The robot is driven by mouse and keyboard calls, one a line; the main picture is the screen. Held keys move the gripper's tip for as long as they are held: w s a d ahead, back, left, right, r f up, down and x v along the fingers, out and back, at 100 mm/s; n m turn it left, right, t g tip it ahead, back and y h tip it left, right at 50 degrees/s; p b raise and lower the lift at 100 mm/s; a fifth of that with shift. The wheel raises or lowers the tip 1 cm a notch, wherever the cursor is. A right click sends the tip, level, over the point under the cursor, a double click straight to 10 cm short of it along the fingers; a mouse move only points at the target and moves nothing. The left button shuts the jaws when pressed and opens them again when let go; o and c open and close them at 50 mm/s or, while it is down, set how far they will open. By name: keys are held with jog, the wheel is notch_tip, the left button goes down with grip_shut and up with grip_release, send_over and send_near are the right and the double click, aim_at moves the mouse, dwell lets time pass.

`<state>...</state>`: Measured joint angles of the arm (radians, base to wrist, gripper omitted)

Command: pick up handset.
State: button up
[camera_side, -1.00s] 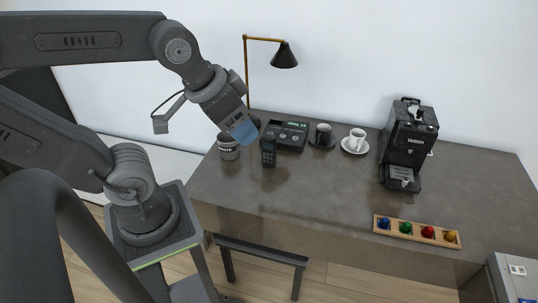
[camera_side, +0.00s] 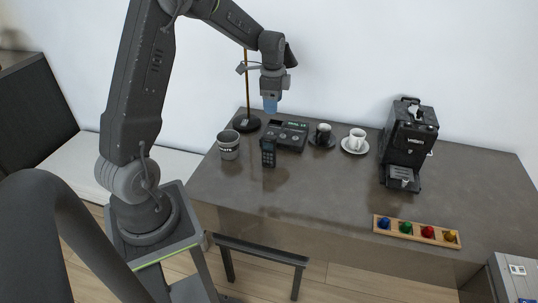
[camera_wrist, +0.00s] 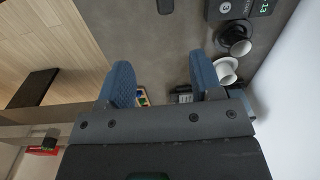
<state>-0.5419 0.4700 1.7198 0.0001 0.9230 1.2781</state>
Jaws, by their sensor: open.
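The dark handset (camera_side: 268,153) stands upright on the grey counter, in front of the black desk unit with a lit display (camera_side: 289,135). My gripper (camera_side: 270,107) is above the counter, over the back part near the desk unit, higher than the handset and apart from it. In the wrist view its two blue fingers (camera_wrist: 163,82) are spread with nothing held between them. A dark piece at the top edge of the wrist view (camera_wrist: 165,5) may be the handset, cut off by the frame. The desk unit is partly in the top right there.
A dark labelled cup (camera_side: 228,146) and the lamp (camera_side: 246,122) stand left of the handset. A black cup (camera_side: 323,135) and a white cup (camera_side: 356,141) are to the right. The coffee machine (camera_side: 409,140) and capsule tray (camera_side: 381,230) are farther right. The middle counter is clear.

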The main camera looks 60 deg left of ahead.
aim_at(269, 136)
jog(key=shift+m, duration=0.3)
jog(key=f, duration=0.3)
jog(key=a+f, duration=0.1)
jog(key=f, duration=0.6)
jog(key=shift+w+a+f, duration=0.1)
jog(key=shift+a, duration=0.3)
jog(key=shift+s+a+f, duration=0.1)
jog(key=shift+f, duration=1.35)
jog(key=shift+s+a+f, duration=0.1)
jog(key=shift+f, duration=1.35)
jog(key=shift+c, duration=0.2)
grip_shut()
